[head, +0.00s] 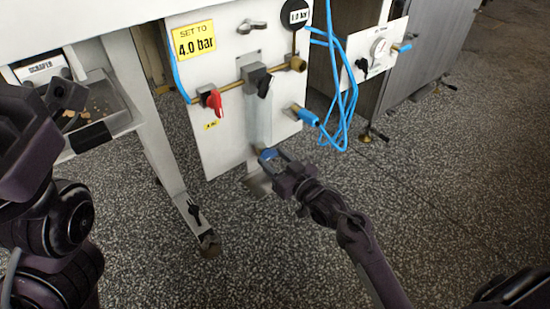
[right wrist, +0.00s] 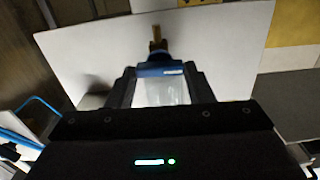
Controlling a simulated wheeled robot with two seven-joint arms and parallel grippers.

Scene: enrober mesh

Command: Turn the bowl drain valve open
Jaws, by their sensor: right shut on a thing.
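A clear filter bowl (head: 259,122) hangs below a grey body on the white panel (head: 220,140). At its lower end is the blue drain valve (head: 267,154), which also shows in the right wrist view (right wrist: 160,70). My right gripper (head: 273,161) is shut on the blue valve, with one finger on each side of it in the right wrist view. The fingers hide part of the valve, and I cannot tell how far it is turned. My left gripper (head: 80,114) is at the left by the scraper tray, its fingers apart and empty.
The panel carries a red-handled valve (head: 213,101), a brass pipe (head: 232,90), a round 1.0 bar tag (head: 296,14) and a yellow 4.0 bar sign (head: 194,40). Blue hoses (head: 338,100) hang to the right. A scraper tray (head: 112,112) is at left.

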